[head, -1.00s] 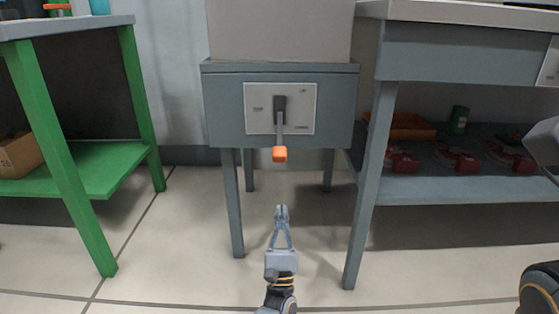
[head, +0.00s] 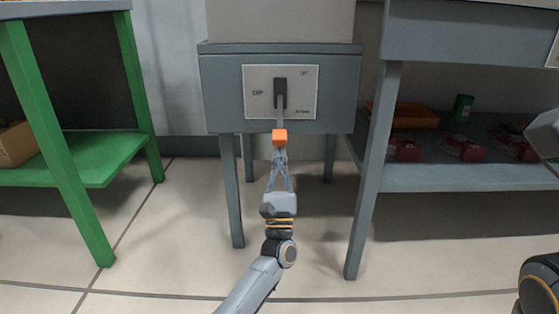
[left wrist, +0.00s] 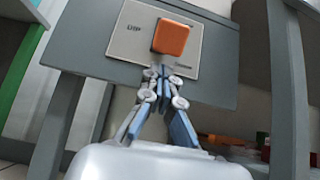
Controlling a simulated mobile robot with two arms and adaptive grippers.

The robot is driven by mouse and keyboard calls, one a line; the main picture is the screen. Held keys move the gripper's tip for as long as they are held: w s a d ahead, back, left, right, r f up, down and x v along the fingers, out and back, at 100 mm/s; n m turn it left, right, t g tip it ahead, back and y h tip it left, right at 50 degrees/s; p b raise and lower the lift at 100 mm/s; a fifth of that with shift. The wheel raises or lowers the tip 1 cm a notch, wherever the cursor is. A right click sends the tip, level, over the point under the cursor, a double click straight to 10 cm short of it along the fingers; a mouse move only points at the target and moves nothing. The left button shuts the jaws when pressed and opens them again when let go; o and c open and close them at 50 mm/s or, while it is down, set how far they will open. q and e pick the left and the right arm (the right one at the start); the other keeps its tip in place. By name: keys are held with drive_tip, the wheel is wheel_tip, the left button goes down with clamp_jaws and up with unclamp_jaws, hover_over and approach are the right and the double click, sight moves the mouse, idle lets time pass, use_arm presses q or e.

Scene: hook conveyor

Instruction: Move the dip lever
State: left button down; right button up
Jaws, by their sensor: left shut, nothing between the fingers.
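The dip lever (head: 280,108) has a grey arm hanging straight down from a dark pivot and an orange block for a handle (head: 280,137). It is mounted on a light label plate (head: 254,104) on the front of a grey cabinet. My left gripper (head: 280,152) is shut and empty, its fingertips just below the orange handle; I cannot tell whether they touch it. In the left wrist view the handle (left wrist: 171,38) shows above the closed fingertips (left wrist: 160,72) and hides the lever arm. My right gripper is not in view.
A green-legged bench (head: 50,150) stands at the left. A grey workbench (head: 450,178) at the right has a lower shelf with several red parts, an orange tray and a green can. The floor before the cabinet is clear.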

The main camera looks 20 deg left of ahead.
use_arm(q)
drive_tip(key=shift+s+r, duration=0.25)
drive_tip(key=shift+r, duration=0.05)
